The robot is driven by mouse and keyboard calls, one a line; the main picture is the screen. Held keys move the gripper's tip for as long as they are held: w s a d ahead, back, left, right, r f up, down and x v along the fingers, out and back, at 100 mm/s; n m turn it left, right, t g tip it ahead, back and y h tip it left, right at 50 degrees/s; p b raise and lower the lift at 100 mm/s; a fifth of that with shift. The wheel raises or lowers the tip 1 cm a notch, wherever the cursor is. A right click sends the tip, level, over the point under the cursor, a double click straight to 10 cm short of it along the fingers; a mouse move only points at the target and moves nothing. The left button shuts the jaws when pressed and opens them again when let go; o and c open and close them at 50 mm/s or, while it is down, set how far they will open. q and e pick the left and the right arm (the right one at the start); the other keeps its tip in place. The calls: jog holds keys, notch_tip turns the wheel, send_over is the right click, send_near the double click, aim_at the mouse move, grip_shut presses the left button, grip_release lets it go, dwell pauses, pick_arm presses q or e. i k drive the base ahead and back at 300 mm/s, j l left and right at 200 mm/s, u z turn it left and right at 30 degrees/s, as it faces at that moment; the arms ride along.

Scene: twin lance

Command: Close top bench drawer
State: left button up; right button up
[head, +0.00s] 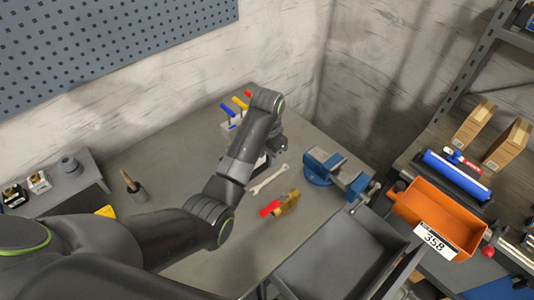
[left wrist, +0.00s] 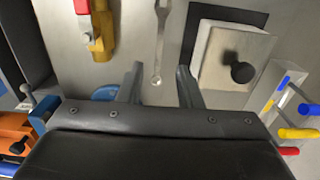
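The bench drawer (head: 338,272) is a grey open-topped box in the head view, pulled out at the front right of the grey workbench (head: 180,165). Its visible interior looks empty, and the bottom of the frame cuts it off. My left arm reaches across the bench from the left. Its gripper, mostly hidden behind my wrist in the head view, is over the back of the bench, well away from the drawer. In the left wrist view, the left gripper (left wrist: 160,78) has its fingers apart, with nothing between them. My right gripper is not in view.
On the bench are a blue vise (head: 335,172), a wrench (head: 268,179), a red and brass-coloured tool (head: 281,205) and a holder with coloured-handled tools (head: 228,118). An orange bin (head: 437,218) labelled 358 stands to the right. A metal block with a black knob (left wrist: 243,72) is near the gripper.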

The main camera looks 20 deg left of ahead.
aim_at(348, 258)
jog(key=k+l, duration=0.2)
jog(key=k, duration=0.3)
jog(key=k+l, duration=0.15)
jog(key=k, duration=0.3)
jog(key=k+l, duration=0.2)
jog(key=k, duration=0.3)
